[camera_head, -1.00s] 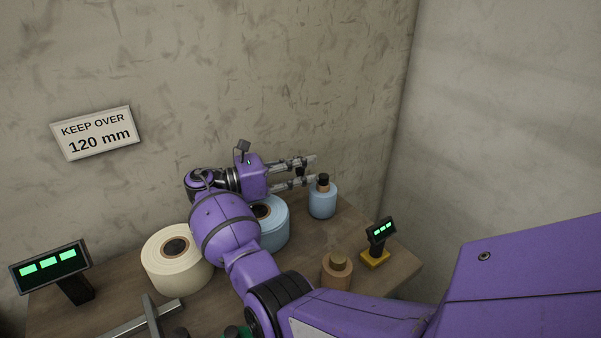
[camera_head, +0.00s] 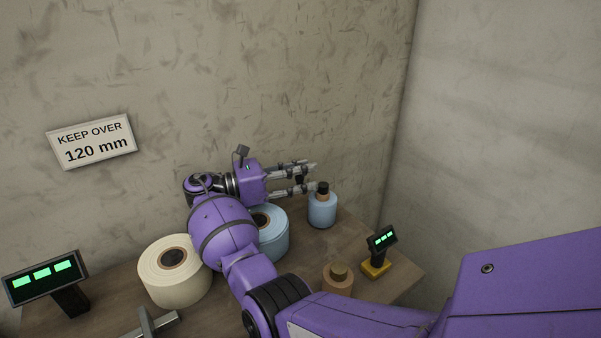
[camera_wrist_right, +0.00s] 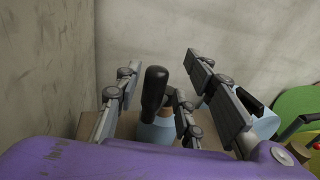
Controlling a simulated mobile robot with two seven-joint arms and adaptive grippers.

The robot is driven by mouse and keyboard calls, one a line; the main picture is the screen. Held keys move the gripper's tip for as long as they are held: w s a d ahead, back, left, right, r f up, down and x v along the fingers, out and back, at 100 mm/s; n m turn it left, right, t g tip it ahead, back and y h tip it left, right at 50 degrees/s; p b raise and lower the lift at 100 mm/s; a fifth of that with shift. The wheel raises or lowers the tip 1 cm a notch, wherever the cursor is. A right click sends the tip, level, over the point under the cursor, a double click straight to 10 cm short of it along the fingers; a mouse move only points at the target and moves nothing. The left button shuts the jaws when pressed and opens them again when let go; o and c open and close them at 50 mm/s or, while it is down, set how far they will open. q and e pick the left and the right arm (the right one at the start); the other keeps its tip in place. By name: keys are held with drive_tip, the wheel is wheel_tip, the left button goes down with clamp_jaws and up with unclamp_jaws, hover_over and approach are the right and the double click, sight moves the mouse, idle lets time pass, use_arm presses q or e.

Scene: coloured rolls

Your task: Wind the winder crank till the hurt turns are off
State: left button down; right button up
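My right gripper (camera_head: 314,177) is over the far part of the table in the head view, its fingers spread and pointing right. In the right wrist view (camera_wrist_right: 170,95) a black upright handle (camera_wrist_right: 152,92) stands in the gap between the fingers, with no clear grip on it. A larger blue roll (camera_head: 273,238) is partly behind my right arm. A green disc (camera_wrist_right: 298,105) shows at the right of the wrist view. I cannot make out the winder or hurt turns. My left gripper is out of view.
A cream roll (camera_head: 166,287) is at the left. A tan roll (camera_head: 338,287) is nearer the front. A display with green bars (camera_head: 45,275) stands at the left, and a small one (camera_head: 382,239) on a yellow base at the right. A wall sign (camera_head: 92,141) reads "KEEP OVER 120 mm".

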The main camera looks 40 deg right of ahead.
drive_tip(key=shift+a, duration=0.2)
drive_tip(key=v, duration=1.1)
drive_tip(key=shift+w+a, duration=0.15)
drive_tip(key=shift+a, duration=0.2)
